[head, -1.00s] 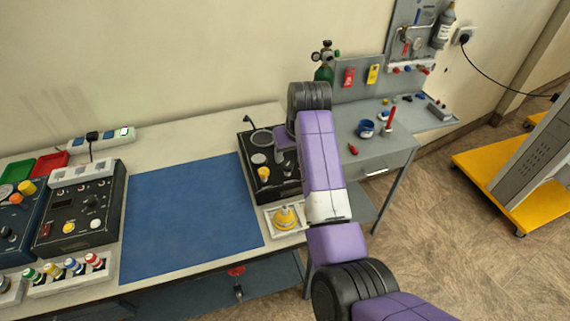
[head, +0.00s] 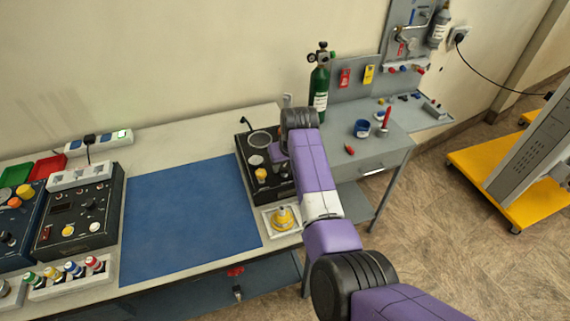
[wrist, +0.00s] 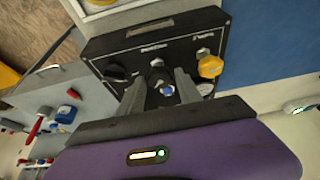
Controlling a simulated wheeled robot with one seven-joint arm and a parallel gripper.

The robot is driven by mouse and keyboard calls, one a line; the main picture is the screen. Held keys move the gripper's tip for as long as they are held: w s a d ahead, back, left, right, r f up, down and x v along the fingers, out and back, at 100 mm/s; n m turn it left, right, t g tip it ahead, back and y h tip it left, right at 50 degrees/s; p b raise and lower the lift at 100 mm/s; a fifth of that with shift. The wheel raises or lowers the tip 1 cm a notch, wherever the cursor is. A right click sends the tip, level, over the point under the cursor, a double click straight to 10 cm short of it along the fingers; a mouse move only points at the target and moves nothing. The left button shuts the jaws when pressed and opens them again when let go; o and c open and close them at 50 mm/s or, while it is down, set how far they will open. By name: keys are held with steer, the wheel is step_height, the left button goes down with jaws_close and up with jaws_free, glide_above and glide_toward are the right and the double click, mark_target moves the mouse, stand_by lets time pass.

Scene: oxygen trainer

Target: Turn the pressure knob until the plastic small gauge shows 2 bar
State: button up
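The black trainer box (head: 246,152) stands at the right end of the bench. It carries a large round dial (head: 260,140), a smaller pale round face (head: 256,160) and a yellow knob (head: 261,175). In the wrist view its panel (wrist: 105,45) shows a black knob (wrist: 117,73) at left and the yellow knob (wrist: 210,66) at right. My gripper (wrist: 160,78) is open over the panel's middle, its fingers apart around a small blue-centred metal fitting (wrist: 166,91); contact cannot be told. Which knob sets pressure and any gauge reading are too small to tell.
A yellow knob on a white plate (head: 283,218) sits in front of the box. A blue mat (head: 185,215) lies clear to the left. A green cylinder (head: 319,90) stands behind, and a grey side table (head: 385,150) is at right.

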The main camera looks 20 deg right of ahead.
jaws_close()
steer(key=shift+m, duration=0.4)
steer(key=m+h+b, duration=0.1)
steer(key=m, duration=0.1)
steer(key=shift+a+m, duration=0.15)
steer(key=shift+m, duration=0.25)
steer(key=m+h+b, duration=0.1)
steer(key=m, duration=0.1)
steer(key=m+g+h+b, duration=0.1)
steer(key=m+b, duration=0.1)
steer(key=shift+w+a+f, duration=0.1)
steer(key=shift+f, duration=0.1)
steer(key=m+g+h+b, duration=0.1)
steer(key=m+b, duration=0.4)
steer(key=shift+w+f+b, duration=0.1)
steer(key=shift+w+b, duration=0.05)
steer(key=shift+b, duration=0.15)
steer(key=m+g+b, duration=0.1)
steer(key=m+b, duration=0.2)
steer(key=b, duration=0.2)
steer(key=shift+r+m+g+h+b, duration=0.2)
steer(key=shift+m+g+h+b, duration=0.1)
steer(key=shift+m+g, duration=0.1)
steer(key=shift+r, duration=0.1)
